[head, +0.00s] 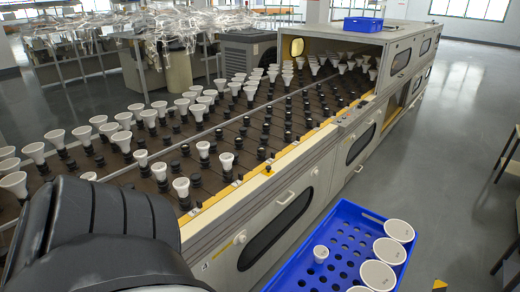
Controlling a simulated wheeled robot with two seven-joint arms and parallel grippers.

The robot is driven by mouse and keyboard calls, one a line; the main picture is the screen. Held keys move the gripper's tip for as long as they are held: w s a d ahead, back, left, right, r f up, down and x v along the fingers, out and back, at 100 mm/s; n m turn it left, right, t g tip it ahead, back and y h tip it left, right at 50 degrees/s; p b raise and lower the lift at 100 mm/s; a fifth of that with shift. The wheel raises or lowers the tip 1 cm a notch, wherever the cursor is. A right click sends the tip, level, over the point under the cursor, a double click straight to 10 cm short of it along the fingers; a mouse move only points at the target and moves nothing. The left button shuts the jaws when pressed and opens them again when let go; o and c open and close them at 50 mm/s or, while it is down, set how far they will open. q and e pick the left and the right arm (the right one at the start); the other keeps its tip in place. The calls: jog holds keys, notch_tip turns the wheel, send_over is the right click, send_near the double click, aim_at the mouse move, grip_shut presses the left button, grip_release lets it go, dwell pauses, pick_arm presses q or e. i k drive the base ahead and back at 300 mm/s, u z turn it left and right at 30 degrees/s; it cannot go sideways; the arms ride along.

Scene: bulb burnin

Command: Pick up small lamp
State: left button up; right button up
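Several small white cone-shaped lamps stand in black sockets on the burn-in machine's dark bed (252,165). Near its front edge are one small lamp (226,160) and another small lamp (181,186). A single small lamp (320,253) stands in the blue crate (352,211) at the lower right, beside several larger white round-topped lamps (399,230). A black part of my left arm fills the lower left corner and hides part of the bed. Neither gripper shows, so what they hold cannot be seen.
The machine's yellow-edged front rail (258,180) runs diagonally between bed and crate. Many sockets near the rail are empty. A hood (345,45) covers the bed's far end, with a blue bin (363,24) on top. The grey floor (455,130) at right is clear; a dark rack stands at the right edge.

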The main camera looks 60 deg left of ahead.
aim_at(181, 184)
jog(key=z, duration=0.25)
jog(key=k, duration=1.7)
jog(key=u, duration=1.05)
jog(key=i, duration=1.6)
jog(key=z, duration=0.05)
